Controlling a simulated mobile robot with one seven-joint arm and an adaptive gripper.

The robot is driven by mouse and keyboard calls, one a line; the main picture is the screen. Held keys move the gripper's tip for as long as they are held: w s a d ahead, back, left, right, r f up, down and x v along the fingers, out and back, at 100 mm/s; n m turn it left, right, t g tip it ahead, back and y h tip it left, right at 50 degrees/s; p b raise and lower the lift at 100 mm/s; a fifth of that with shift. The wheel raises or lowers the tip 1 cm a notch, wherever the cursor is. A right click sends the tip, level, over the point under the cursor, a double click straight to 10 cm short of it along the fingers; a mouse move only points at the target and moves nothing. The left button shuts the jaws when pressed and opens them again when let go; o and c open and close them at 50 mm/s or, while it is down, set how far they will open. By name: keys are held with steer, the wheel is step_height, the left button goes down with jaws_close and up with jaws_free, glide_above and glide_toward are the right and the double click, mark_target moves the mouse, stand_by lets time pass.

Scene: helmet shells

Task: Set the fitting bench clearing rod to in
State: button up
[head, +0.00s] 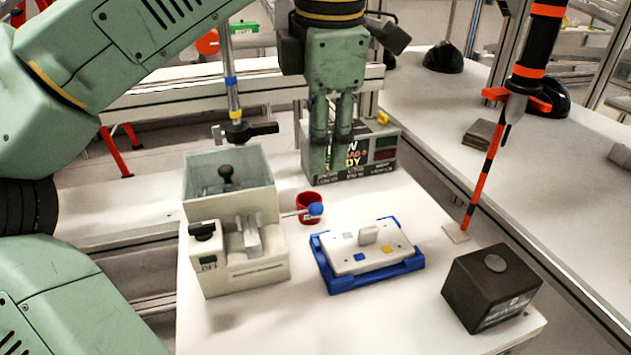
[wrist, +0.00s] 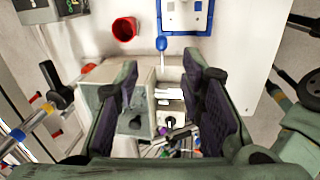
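The clearing rod appears to be the thin rod with a blue ball knob (head: 315,209). It sticks out of the right side of an off-white bench machine (head: 245,272), its knob beside a red cup (head: 304,213). In the wrist view the blue knob (wrist: 161,44) shows beyond the machine (wrist: 150,78), out from its side. My gripper (head: 328,170) hangs pointing down, behind and above the rod in the head view. In the wrist view my gripper (wrist: 160,80) has its fingers apart with nothing held between them. How far the rod goes into the machine is hidden.
A blue tray (head: 330,283) holding a white plate stands right of the machine. A dark box (head: 490,288) is at front right, a display box (head: 383,150) behind my gripper. A pole with a black clamp (head: 245,130) stands behind the machine. An orange-black pole (head: 483,175) stands right.

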mark_target(317, 205)
steer(key=f, duration=0.3)
steer(key=w+f+p, duration=0.1)
steer(key=f, duration=0.6)
steer(key=shift+w+a+f, duration=0.15)
steer(key=shift+a+f, duration=0.15)
jaws_close()
stand_by(0.5)
